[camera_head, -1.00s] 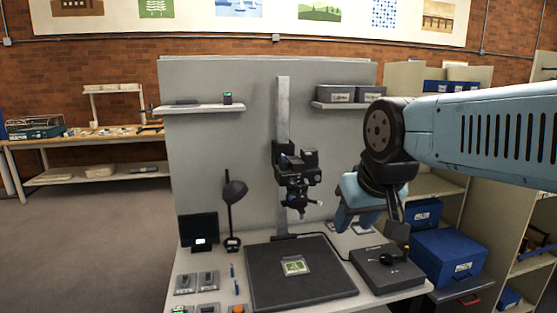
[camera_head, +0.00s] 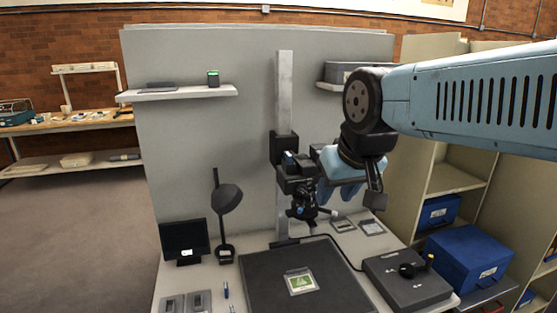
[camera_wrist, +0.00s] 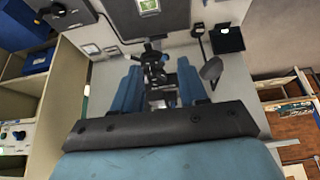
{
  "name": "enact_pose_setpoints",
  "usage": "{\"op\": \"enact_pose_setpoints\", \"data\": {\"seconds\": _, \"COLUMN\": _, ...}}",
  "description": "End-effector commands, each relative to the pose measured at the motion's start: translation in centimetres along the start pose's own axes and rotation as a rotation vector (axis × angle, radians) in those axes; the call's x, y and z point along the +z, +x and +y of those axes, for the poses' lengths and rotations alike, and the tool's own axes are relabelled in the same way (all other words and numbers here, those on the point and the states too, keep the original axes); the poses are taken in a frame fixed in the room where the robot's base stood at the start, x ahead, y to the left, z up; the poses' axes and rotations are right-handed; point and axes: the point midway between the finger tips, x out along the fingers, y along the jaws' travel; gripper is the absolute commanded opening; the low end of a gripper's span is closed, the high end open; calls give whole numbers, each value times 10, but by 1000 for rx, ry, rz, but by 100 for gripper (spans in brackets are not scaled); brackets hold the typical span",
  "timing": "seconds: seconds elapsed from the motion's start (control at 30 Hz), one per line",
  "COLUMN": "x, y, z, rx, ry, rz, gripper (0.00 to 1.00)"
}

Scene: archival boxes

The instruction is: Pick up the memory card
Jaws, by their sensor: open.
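I cannot make out the memory card for certain in either view. Two small grey items (camera_head: 199,300) lie at the desk's front left, cut off by the lower edge. A green picture in a clear sleeve (camera_head: 301,283) lies on the dark board (camera_head: 263,273); it also shows at the top of the wrist view (camera_wrist: 149,6). My gripper (camera_head: 336,194) has blue fingers and is raised above the back of the desk, beside the black camera rig (camera_head: 303,200). In the wrist view my gripper (camera_wrist: 160,70) is open, its fingers apart, with the rig visible beyond the gap.
The rig's upright column (camera_head: 285,95) stands close to my gripper. A small black screen (camera_head: 184,240) and a desk lamp (camera_head: 226,197) stand at left. A dark grey box (camera_head: 407,280) sits at right, near blue boxes (camera_head: 469,258) and shelves. The floor at left is clear.

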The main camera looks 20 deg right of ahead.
Motion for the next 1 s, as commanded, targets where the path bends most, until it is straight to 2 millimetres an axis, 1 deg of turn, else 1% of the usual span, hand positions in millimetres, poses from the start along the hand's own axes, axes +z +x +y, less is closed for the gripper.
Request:
{"op": "enact_pose_setpoints", "data": {"seconds": 0.3, "x": 0, "y": 0, "z": 0, "rx": 0, "ry": 0, "rz": 0, "gripper": 43}}
{"op": "enact_pose_setpoints", "data": {"seconds": 0.37, "x": -3, "y": -1, "z": 0, "rx": 0, "ry": 0, "rz": -3, "gripper": 43}}
{"op": "enact_pose_setpoints", "data": {"seconds": 0.47, "x": -14, "y": -4, "z": 0, "rx": 1, "ry": 0, "rz": -21, "gripper": 43}}
{"op": "enact_pose_setpoints", "data": {"seconds": 0.57, "x": -37, "y": -9, "z": -3, "rx": 3, "ry": 3, "rz": -53, "gripper": 43}}
{"op": "enact_pose_setpoints", "data": {"seconds": 0.73, "x": -89, "y": -16, "z": -3, "rx": 6, "ry": 2, "rz": -130, "gripper": 43}}
{"op": "enact_pose_setpoints", "data": {"seconds": 0.87, "x": -130, "y": -16, "z": -3, "rx": 6, "ry": 1, "rz": -191, "gripper": 43}}
{"op": "enact_pose_setpoints", "data": {"seconds": 1.0, "x": -173, "y": -12, "z": -3, "rx": 6, "ry": 0, "rz": -256, "gripper": 43}}
